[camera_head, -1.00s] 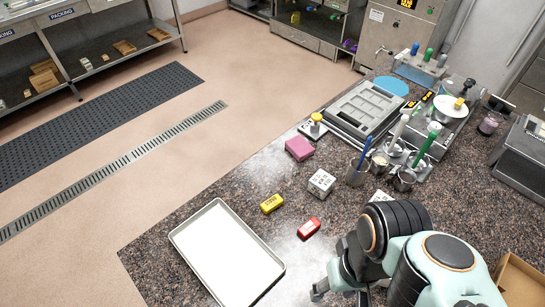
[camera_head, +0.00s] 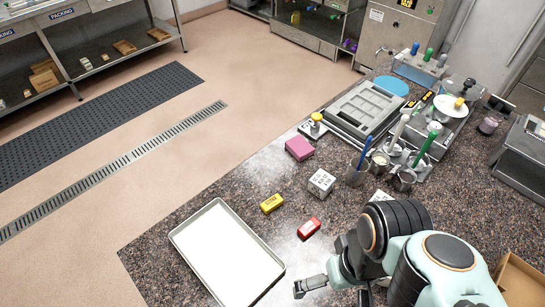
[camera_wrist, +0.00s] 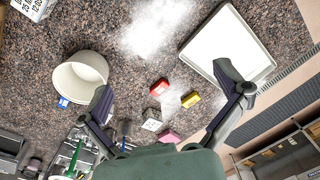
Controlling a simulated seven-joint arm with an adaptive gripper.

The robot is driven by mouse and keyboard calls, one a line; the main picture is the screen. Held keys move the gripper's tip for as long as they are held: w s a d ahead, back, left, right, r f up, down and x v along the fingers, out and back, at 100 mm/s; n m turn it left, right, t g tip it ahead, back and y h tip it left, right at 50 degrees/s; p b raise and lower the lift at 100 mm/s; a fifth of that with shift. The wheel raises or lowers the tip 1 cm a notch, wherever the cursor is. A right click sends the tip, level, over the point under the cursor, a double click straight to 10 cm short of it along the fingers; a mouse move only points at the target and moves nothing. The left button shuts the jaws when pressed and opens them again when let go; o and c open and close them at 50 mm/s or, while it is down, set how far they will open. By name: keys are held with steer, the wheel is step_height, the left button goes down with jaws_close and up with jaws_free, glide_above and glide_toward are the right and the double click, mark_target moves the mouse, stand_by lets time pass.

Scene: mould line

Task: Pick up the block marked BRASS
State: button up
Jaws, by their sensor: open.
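Two small blocks with markings lie on the speckled counter: a yellow one (camera_head: 272,203) with dark lettering and a red one (camera_head: 309,229) with a pale label. I cannot read either marking, so I cannot tell which says BRASS. In the wrist view the red block (camera_wrist: 159,88) and the yellow block (camera_wrist: 191,99) lie on the counter, beyond my fingers. My gripper (camera_wrist: 164,80) is open and empty, its two fingers wide apart. In the head view my gripper (camera_head: 303,289) is near the tray's right corner, in front of the red block.
A white-lined metal tray (camera_head: 175,237) lies left of my gripper. A pale marked cube (camera_head: 321,183) and a pink block (camera_head: 299,148) sit behind the small blocks. Cups with tools (camera_head: 358,174) stand at right. A white round container (camera_wrist: 80,77) is left in the wrist view.

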steer(key=w+r+n+t, duration=0.25)
steer(key=w+r, duration=0.25)
steer(key=w, duration=0.7)
steer(key=n+g, duration=0.3)
glide_above(272, 202)
steer(key=shift+h, duration=0.4)
step_height(272, 202, down, 24)
steer(key=shift+r, duration=0.2)
step_height(272, 202, down, 6)
steer(key=c, duration=1.1)
